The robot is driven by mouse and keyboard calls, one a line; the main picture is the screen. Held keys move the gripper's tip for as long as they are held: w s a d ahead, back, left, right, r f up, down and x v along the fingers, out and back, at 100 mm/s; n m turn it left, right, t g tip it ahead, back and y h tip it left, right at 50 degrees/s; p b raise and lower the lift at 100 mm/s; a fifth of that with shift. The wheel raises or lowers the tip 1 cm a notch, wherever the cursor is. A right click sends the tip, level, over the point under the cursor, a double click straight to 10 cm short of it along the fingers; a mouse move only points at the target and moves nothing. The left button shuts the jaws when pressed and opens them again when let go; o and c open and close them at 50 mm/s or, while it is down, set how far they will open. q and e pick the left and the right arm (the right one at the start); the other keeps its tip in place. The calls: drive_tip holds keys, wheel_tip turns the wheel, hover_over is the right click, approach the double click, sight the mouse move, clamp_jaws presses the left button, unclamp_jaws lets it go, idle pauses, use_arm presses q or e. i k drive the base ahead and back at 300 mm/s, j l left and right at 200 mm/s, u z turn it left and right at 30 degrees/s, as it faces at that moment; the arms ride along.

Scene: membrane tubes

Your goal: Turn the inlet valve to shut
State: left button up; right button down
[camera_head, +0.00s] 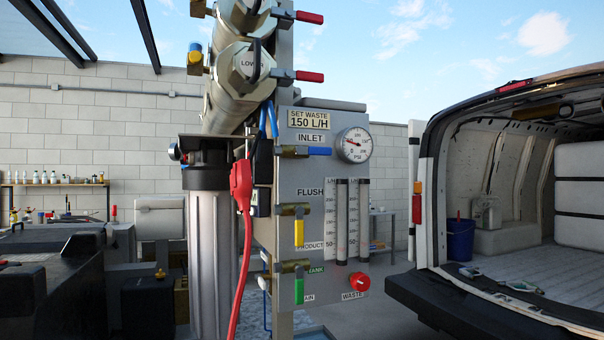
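The inlet valve (294,152) is a brass body on the grey panel, just under the INLET label (312,139). Its blue lever (319,151) lies horizontal and points right, in line with the body. A round pressure gauge (354,145) sits just right of the lever tip. Neither of my grippers is in view.
Below are the yellow-handled flush valve (299,232), the green-handled valve (299,289) and the red waste knob (359,282). Flow tubes (342,215) stand at the panel's right. A red clamp (241,184) with its cable hangs left. An open van (510,200) stands right.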

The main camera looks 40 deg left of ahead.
sight(299, 150)
drive_tip(key=u, duration=1.05)
